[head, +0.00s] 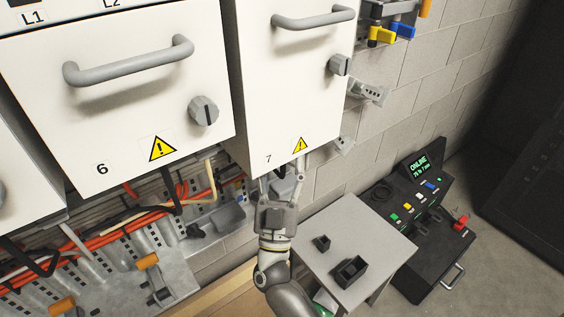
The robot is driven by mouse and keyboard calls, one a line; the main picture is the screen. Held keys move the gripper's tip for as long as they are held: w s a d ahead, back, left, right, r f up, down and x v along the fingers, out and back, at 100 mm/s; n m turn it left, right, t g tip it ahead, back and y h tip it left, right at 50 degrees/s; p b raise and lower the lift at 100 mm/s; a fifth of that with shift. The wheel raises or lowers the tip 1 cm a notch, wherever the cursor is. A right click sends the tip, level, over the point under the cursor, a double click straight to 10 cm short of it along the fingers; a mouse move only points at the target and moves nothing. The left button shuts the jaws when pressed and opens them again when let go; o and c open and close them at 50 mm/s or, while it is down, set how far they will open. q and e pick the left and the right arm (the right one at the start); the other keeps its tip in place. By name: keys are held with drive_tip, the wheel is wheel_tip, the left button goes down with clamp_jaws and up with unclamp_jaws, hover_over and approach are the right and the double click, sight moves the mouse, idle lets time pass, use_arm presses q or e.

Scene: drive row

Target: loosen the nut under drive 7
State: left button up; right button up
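Drive 7 (290,85) is a white cabinet front with a grey handle, a grey knob and a "7" beside a yellow warning sign at its lower edge. My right gripper (283,180) reaches up from below, just under the lower edge of drive 7. Its two fingers stand apart, with grey hardware visible between or behind them. I cannot make out the nut, and whether the fingers touch anything is unclear. My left gripper is not in view.
Drive 6 (120,95) is to the left, with orange and black cables (110,232) below it. A small grey table (375,235) holds two dark boxes. A black control console (425,215) reading "ONLINE" stands to the right. A block wall is behind.

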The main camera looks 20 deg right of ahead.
drive_tip(key=v, duration=1.2)
drive_tip(key=shift+f, duration=0.1)
